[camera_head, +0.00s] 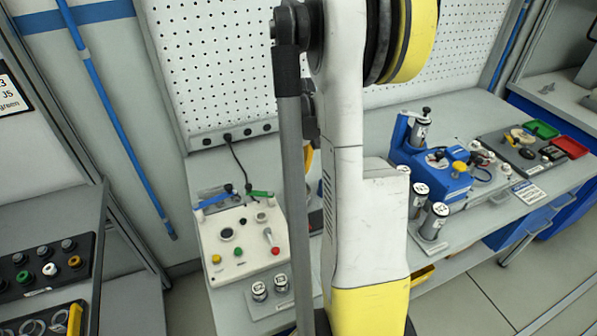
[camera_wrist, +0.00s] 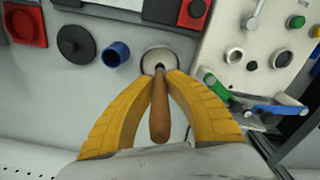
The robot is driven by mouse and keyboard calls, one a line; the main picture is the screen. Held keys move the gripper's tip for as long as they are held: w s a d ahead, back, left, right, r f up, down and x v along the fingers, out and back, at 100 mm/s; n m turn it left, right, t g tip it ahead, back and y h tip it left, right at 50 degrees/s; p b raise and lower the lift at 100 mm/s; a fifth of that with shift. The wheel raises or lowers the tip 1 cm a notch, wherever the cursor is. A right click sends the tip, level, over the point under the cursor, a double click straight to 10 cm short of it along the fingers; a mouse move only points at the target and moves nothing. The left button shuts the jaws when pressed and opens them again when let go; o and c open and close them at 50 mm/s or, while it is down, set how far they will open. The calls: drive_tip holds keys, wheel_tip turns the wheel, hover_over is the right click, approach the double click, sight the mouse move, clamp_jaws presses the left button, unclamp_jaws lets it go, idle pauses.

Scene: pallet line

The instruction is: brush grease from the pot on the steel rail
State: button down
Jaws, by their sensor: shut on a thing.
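In the wrist view my gripper (camera_wrist: 160,78) has its yellow fingers closed around a brush with a brown wooden handle (camera_wrist: 160,112). The handle points toward the camera, and the brush's far end is over or inside a round, pale-rimmed pot (camera_wrist: 149,57). Whether the bristles touch anything inside is hidden by the fingers and handle. I cannot make out grease. No steel rail can be told for certain. In the head view my arm hides the gripper, brush and pot.
Left of the pot are a blue cup (camera_wrist: 117,54), a dark round lid-like disc (camera_wrist: 75,45) and a red frame (camera_wrist: 25,22). A red box (camera_wrist: 196,12) lies beyond. A control panel (camera_head: 243,240) with levers stands close on the right in the wrist view.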

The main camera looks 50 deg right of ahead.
sight(298, 154)
drive_tip(key=shift+f+b, duration=0.55)
idle(1.7)
drive_tip(key=shift+r+p, duration=2.45)
drive_tip(key=shift+r, duration=1.05)
